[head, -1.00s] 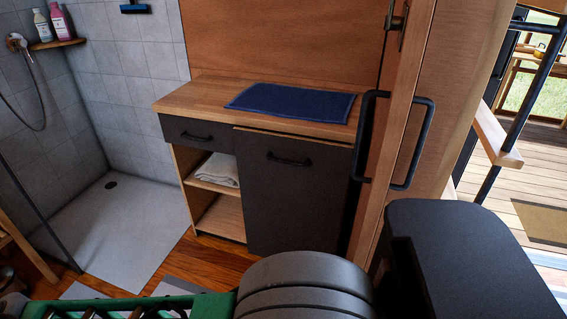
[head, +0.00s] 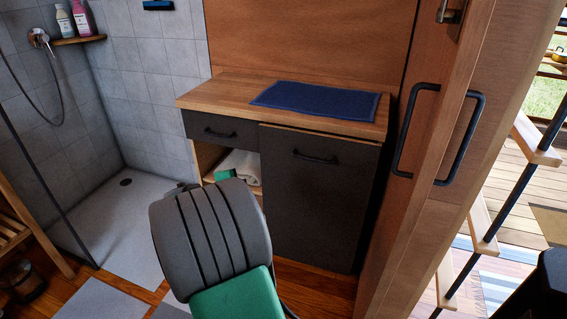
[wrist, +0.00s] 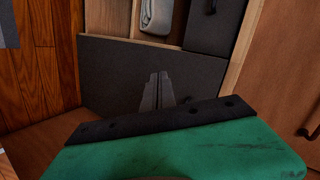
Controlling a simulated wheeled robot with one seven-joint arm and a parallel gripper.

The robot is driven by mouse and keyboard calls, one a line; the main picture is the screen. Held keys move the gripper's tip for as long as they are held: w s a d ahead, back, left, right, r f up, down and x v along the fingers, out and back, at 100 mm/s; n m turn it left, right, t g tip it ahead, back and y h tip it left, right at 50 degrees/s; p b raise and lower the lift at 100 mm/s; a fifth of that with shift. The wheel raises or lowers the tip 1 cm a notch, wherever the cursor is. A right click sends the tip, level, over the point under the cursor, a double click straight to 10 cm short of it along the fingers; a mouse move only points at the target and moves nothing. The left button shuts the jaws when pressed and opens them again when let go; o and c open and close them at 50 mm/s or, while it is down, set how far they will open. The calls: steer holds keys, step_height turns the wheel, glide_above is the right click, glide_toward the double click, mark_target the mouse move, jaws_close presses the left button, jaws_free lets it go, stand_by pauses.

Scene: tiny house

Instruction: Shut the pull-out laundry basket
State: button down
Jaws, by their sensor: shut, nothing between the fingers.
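The laundry basket (head: 325,205) is a dark grey front panel with a black bar handle (head: 316,157), at the right of a low wooden cabinet. A thin pale edge shows along its top; I cannot tell whether it sits fully flush. In the wrist view the dark panel (wrist: 112,68) lies in front of my gripper (wrist: 158,76), whose two fingers are shut together with nothing between them. The fingertips overlap the panel in the picture; contact cannot be told. In the head view my arm hides part of the shelves and the panel's lower left, and the fingertips are not clear.
A blue mat (head: 315,98) lies on the wooden countertop (head: 225,90). A dark drawer (head: 220,130) and a shelf with a white towel (head: 242,162) are left of the basket. A wooden door with black handles (head: 463,140) stands close at right. The shower floor (head: 110,215) is left.

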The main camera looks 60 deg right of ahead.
steer(key=s+d+m+g+h, duration=0.1)
steer(key=s+d+m+h, duration=0.2)
steer(key=s+d+m, duration=0.35)
steer(key=n+b, duration=0.1)
glide_toward(285, 156)
step_height(285, 156, down, 2)
steer(key=d, duration=0.4)
steer(key=w+d, duration=0.1)
steer(key=d, duration=0.1)
steer(key=shift+d+r+b, duration=0.1)
steer(key=shift+b, duration=0.3)
